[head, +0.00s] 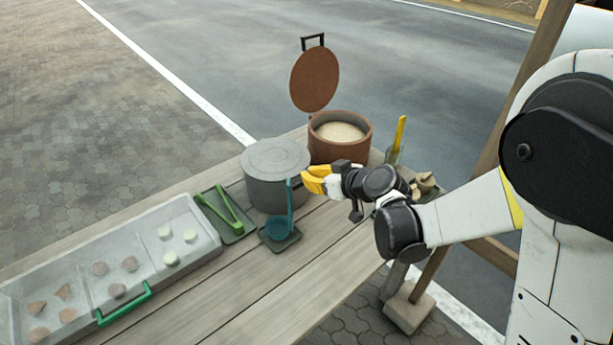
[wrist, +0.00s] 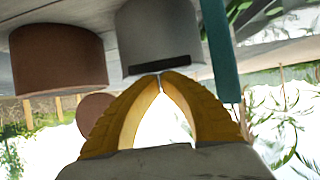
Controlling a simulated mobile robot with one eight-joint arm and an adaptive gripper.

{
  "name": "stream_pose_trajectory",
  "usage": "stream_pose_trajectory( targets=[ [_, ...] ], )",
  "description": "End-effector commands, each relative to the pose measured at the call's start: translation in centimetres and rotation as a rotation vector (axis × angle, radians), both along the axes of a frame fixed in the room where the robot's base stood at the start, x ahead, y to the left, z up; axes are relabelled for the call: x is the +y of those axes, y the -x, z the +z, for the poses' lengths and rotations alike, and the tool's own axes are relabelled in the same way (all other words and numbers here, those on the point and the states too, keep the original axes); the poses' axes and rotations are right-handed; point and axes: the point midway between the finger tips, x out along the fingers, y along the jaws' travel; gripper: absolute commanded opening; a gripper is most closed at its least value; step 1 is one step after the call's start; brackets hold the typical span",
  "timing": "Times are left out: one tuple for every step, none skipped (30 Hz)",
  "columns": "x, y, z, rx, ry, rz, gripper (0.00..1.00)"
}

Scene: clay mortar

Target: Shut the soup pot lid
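A grey pot (head: 268,190) has a flat grey top (head: 276,157) lying shut on it. It shows upside down in the wrist view (wrist: 158,35), with a dark bar (wrist: 190,73) along its edge. A brown pot (head: 340,148) behind it holds pale contents, and its round brown lid (head: 315,80) stands raised with a dark handle on top. The frames do not settle which is the soup pot. My gripper (head: 305,180) is just right of the grey pot; its yellow fingertips meet in the wrist view (wrist: 161,75), near the dark bar. Contact cannot be told.
A teal ladle (head: 290,205) stands on a small tray in front of the grey pot. Green tongs (head: 228,208) lie on a dark tray to its left. A clear food bin (head: 90,275) is at the front left. A yellow-handled tool (head: 400,135) stands right of the brown pot.

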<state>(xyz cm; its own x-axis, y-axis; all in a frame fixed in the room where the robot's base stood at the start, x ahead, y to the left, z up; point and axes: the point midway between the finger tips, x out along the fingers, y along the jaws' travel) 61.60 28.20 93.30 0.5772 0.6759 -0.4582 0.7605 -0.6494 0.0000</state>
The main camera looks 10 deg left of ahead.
Motion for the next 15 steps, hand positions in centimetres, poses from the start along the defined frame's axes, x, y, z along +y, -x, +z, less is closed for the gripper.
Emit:
stream_pose_trajectory(
  targets=[
    [-0.03, -0.07, -0.66, 0.000, 0.000, 0.000, 0.00],
    [-0.05, -0.08, -0.84, 0.000, 0.000, 0.000, 0.00],
    [-0.05, -0.10, -1.04, 0.000, 0.000, 0.000, 0.00],
    [-0.05, -0.12, -1.17, 0.000, 0.000, 0.000, 0.00],
    [-0.07, -0.14, -1.27, 0.000, 0.000, 0.000, 0.00],
    [-0.06, -0.16, -1.38, 0.000, 0.000, 0.000, 0.00],
    [-0.06, -0.17, -1.44, 0.000, 0.000, 0.000, 0.00],
    [-0.07, -0.18, -1.49, 0.000, 0.000, 0.000, 0.00],
    [-0.06, -0.19, -1.53, 0.000, 0.000, 0.000, 0.00],
    [-0.06, -0.20, -1.54, 0.000, 0.000, 0.000, 0.00],
    [-0.06, -0.20, -1.55, 0.000, 0.000, 0.000, 0.00],
    [-0.06, -0.20, -1.54, 0.000, 0.000, 0.000, 0.00],
    [-0.06, -0.20, -1.54, 0.000, 0.000, 0.000, 0.00],
    [-0.06, -0.20, -1.53, 0.000, 0.000, 0.000, 0.00],
    [-0.06, -0.20, -1.52, 0.000, 0.000, 0.000, 0.00]
  ],
)
